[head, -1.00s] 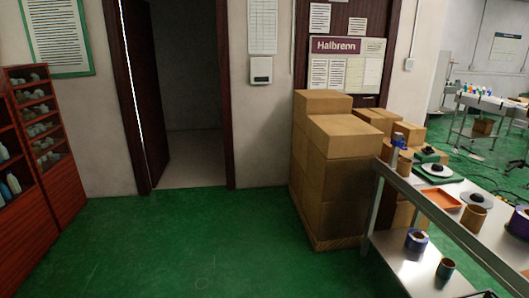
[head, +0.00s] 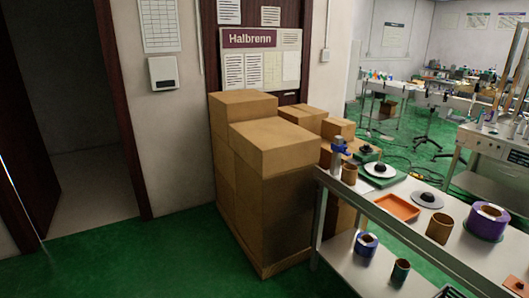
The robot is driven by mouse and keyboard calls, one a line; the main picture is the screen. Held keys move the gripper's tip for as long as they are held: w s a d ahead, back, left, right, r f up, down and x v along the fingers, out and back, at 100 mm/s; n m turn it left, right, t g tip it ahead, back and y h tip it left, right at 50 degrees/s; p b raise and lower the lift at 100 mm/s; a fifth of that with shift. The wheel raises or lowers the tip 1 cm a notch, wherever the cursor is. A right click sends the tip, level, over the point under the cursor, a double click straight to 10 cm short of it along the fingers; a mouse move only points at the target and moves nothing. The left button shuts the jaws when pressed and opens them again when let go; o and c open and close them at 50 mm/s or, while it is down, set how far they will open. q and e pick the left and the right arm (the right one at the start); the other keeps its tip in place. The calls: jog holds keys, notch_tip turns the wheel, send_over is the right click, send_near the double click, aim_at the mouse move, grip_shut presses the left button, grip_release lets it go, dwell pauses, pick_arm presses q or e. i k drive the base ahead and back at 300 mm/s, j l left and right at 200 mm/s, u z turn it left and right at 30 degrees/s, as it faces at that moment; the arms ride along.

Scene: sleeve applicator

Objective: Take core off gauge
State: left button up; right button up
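Neither of my grippers is in view. On the metal bench at the right stand two brown cardboard cores: a small one (head: 349,173) near the far end and a larger one (head: 440,228) nearer. A blue upright device (head: 339,150) stands just behind the small core. A green block with a white disc and black knob (head: 380,170) sits right of the small core. I cannot tell which of these is the gauge, or whether a core is on it.
The bench top (head: 385,220) also holds an orange tray (head: 397,207), a white disc with a black knob (head: 427,200) and a purple roll (head: 487,218). Its lower shelf holds a blue roll (head: 366,244) and a dark core (head: 400,271). Stacked cardboard boxes (head: 270,180) stand left of the bench. Green floor (head: 150,260) is clear at left.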

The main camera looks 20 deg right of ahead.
aim_at(349, 174)
jog(key=i+z, duration=0.3)
jog(key=i, duration=0.3)
jog(key=i+j+z, duration=0.1)
jog(key=i+z, duration=0.25)
jog(key=i, duration=0.3)
jog(key=i+j+z, duration=0.25)
jog(key=i+z, duration=0.25)
jog(key=i, duration=0.15)
jog(key=i+j+z, duration=0.95)
jog(key=j, duration=0.3)
jog(key=i+l, duration=0.05)
jog(key=i, duration=0.05)
